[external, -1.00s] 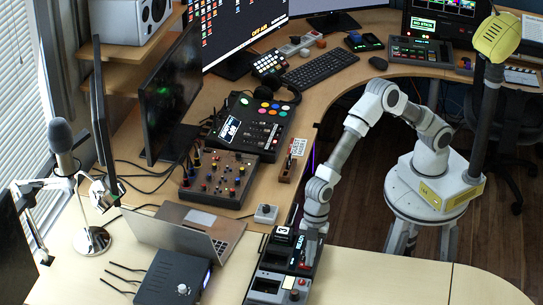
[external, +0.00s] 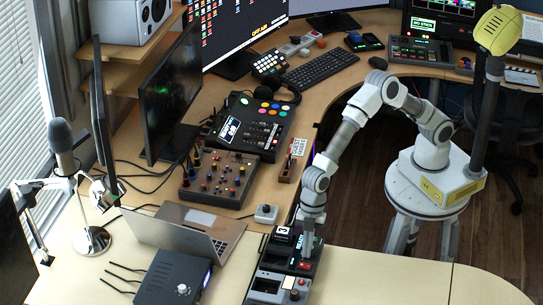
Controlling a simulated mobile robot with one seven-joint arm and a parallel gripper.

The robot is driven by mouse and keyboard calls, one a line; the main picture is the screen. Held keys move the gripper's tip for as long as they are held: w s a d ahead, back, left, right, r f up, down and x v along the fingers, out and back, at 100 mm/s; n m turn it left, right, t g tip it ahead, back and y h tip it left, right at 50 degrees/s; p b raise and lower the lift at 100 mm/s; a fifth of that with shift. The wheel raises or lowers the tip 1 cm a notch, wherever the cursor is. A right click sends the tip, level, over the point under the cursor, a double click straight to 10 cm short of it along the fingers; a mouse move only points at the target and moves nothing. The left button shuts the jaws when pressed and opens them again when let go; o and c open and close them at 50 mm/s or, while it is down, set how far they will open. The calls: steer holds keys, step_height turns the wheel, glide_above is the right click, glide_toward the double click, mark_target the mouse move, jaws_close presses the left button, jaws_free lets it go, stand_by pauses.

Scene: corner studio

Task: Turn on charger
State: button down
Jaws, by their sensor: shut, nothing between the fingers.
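A black charger-like unit (external: 283,252) stands on the pale desk at lower centre, with a dark block marked 3 at its upper left and a small red button (external: 304,266) at its right front. I take it for the charger. A second similar unit (external: 264,287) with a pale label and a red button sits just in front of it. My gripper (external: 307,255) points down over the right side of the rear unit, shut and empty, its tip close to the red button. I cannot tell whether it touches. The lit state of the unit is too small to read.
An open laptop (external: 190,232) and a black box with a knob (external: 173,279) stand to the left. A small grey box with a knob (external: 265,214) lies behind the units. Mixers (external: 218,178) fill the desk further back. The desk to the right (external: 385,280) is clear.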

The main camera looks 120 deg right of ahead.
steer(key=s+a+v, duration=0.1)
steer(key=a+v, duration=0.1)
steer(key=v, duration=0.8)
steer(key=shift+s+d+r+p, duration=0.15)
steer(key=shift+d+r+p, duration=0.1)
steer(key=shift+d+p, duration=0.15)
steer(key=shift+r, duration=0.1)
steer(key=s+d+r+m+t+h+p, duration=0.2)
steer(key=s+d+r+m+p, duration=0.3)
steer(key=s+r, duration=1.05)
steer(key=s+d+r+m+p, duration=0.1)
steer(key=s+d+r+m, duration=0.1)
steer(key=s, duration=0.7)
steer(key=s+d+r+m+t+p, duration=0.1)
steer(key=s+d, duration=0.3)
steer(key=s, duration=0.5)
steer(key=shift+s+d+r+m+p, duration=0.2)
steer(key=shift+d+r+m+p, duration=0.15)
steer(key=shift+r+m, duration=0.4)
steer(key=shift+r, duration=0.15)
